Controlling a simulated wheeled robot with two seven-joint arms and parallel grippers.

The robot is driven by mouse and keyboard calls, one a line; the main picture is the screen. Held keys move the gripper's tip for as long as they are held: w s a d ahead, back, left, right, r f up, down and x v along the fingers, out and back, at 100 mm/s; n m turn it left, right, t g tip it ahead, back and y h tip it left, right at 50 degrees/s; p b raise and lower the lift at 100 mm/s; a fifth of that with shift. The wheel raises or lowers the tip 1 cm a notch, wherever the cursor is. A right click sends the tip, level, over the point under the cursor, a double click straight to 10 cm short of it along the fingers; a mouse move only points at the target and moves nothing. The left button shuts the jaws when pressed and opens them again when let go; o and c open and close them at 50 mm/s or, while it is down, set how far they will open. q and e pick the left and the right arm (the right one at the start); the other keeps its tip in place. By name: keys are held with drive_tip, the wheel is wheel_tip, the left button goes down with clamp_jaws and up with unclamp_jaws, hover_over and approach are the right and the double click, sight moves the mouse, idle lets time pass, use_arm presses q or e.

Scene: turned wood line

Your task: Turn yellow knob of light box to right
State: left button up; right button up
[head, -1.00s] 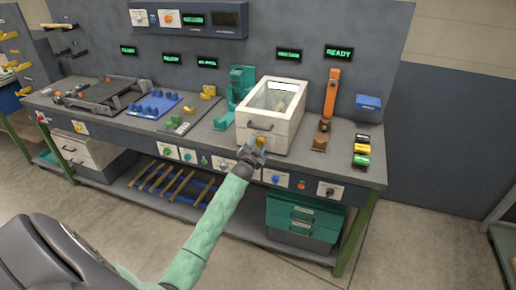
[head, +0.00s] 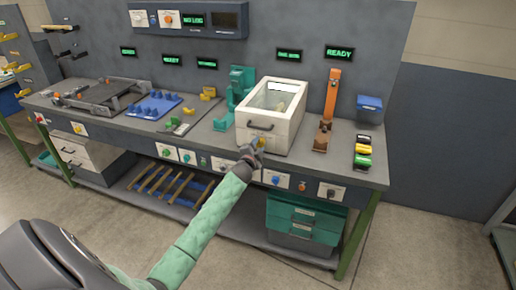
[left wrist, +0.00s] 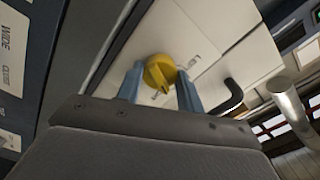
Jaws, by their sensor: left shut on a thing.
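The light box (head: 268,120) is a white box with a clear-windowed lid, standing on the workbench right of its middle. Its yellow knob (left wrist: 159,72) is on the front face and shows between the two blue-grey fingers of my left gripper (left wrist: 160,88) in the left wrist view. The left gripper is shut on the knob. In the head view the left gripper (head: 252,148) is at the lower front of the box and covers most of the knob. The dark handle (left wrist: 231,97) of the box is just right of the fingers. My right gripper is not in view.
The bench front (head: 219,164) below the box carries several other knobs on white plates. An orange lever stand (head: 330,103) is right of the box, and a teal fixture (head: 240,85) is left of it. Small displays glow on the back panel.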

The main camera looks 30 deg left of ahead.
use_arm(q)
drive_tip(key=shift+f+m, duration=0.1)
drive_tip(key=shift+m, duration=0.2)
drive_tip(key=shift+m+b, duration=0.3)
drive_tip(key=shift+m, duration=1.6)
drive_tip(key=shift+m+b, duration=0.3)
drive_tip(key=shift+m, duration=0.1)
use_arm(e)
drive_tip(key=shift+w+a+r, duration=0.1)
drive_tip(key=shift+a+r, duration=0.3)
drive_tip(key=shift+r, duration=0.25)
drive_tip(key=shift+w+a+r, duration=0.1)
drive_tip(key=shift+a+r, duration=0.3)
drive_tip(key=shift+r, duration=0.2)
